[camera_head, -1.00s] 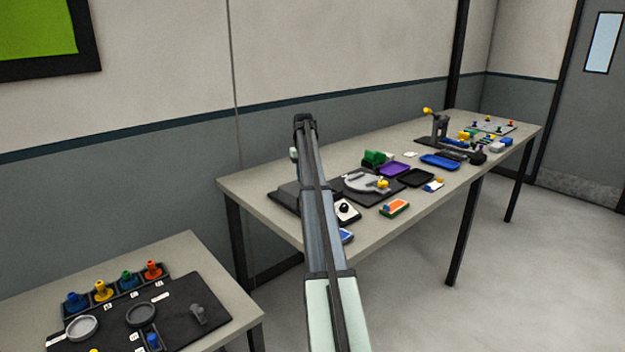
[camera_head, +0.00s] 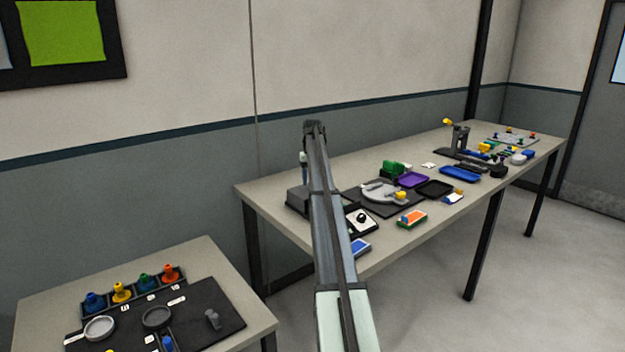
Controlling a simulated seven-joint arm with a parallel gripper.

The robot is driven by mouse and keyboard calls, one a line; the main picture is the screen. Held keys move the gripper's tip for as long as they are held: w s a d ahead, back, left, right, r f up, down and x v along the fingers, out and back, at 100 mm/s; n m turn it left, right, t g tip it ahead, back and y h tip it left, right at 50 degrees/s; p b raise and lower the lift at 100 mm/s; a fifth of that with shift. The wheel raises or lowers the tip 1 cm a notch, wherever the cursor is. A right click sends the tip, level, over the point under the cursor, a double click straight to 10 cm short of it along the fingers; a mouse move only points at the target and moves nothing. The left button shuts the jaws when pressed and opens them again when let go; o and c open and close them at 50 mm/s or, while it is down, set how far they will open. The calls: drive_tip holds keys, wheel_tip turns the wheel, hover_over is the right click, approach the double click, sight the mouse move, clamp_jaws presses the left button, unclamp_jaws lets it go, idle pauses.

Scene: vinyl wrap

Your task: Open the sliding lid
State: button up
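I cannot make out which thing is the sliding lid. A dark grey box (camera_head: 297,201) sits at the left end of the long table, partly hidden behind my arm. A black board with a pale grey curved plate (camera_head: 384,193) and a yellow knob (camera_head: 401,195) lies to the right of my arm. My arm rises through the middle of the view and covers part of the long table. My gripper cannot be made out, so its place relative to these things does not show.
The long table (camera_head: 262,190) also holds a green block (camera_head: 391,168), a purple tray (camera_head: 411,180), a black tray (camera_head: 436,189) and a blue tray (camera_head: 460,174). A nearer table (camera_head: 210,258) at lower left carries a black board with coloured pegs. Open floor lies at the right.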

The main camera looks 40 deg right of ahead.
wheel_tip(320, 180, up, 14)
idle(0.6)
drive_tip(key=shift+f, duration=0.1)
idle(0.4)
